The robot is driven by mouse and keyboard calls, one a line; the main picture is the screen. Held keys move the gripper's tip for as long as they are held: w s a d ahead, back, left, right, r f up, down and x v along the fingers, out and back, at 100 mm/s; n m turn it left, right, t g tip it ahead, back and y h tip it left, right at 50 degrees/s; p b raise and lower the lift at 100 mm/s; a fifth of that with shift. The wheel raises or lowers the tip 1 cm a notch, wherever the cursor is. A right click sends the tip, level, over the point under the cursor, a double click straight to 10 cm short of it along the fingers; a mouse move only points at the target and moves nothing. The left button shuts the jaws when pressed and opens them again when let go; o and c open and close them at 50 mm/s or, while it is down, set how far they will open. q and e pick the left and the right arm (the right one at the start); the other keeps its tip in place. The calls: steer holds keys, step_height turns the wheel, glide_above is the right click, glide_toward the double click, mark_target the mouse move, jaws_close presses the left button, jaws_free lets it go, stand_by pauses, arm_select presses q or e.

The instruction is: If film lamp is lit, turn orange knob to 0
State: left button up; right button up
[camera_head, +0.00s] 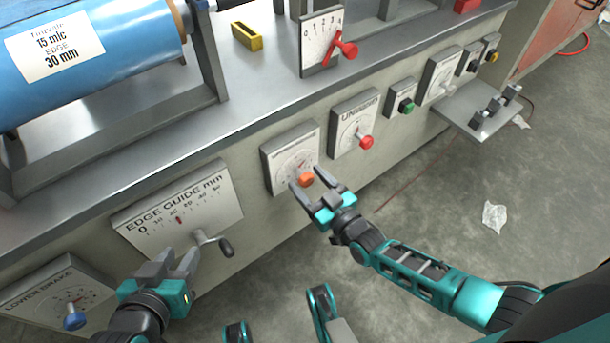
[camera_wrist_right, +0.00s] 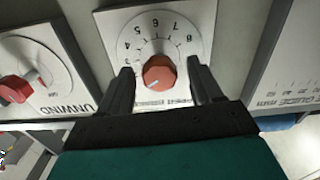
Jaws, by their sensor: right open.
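The orange knob (camera_head: 306,180) sits on a white dial plate (camera_head: 278,155) on the machine's front panel. In the right wrist view the knob (camera_wrist_right: 159,73) shows a white mark toward its lower left, and the dial numbers appear upside down. My right gripper (camera_head: 318,178) is open, with one finger on each side of the knob; I cannot tell whether they touch it. My left gripper (camera_head: 179,254) looks open and empty, in front of the panel below the edge guide scale. I cannot make out which lamp is the film lamp or whether it is lit.
The edge guide plate (camera_head: 180,205) with its crank (camera_head: 226,247) is left of the knob. The UNWIND dial (camera_head: 354,125) with a red knob and a green button (camera_head: 406,105) are to the right. A blue roll (camera_head: 110,60) lies above. A grey shelf (camera_head: 455,105) juts out at right.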

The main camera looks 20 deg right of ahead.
steer(key=shift+s, duration=0.1)
steer(key=shift+c, duration=0.6)
steer(key=c, duration=0.9)
arm_select(q)
steer(key=shift+s, duration=0.1)
arm_select(e)
steer(key=shift+c, duration=0.2)
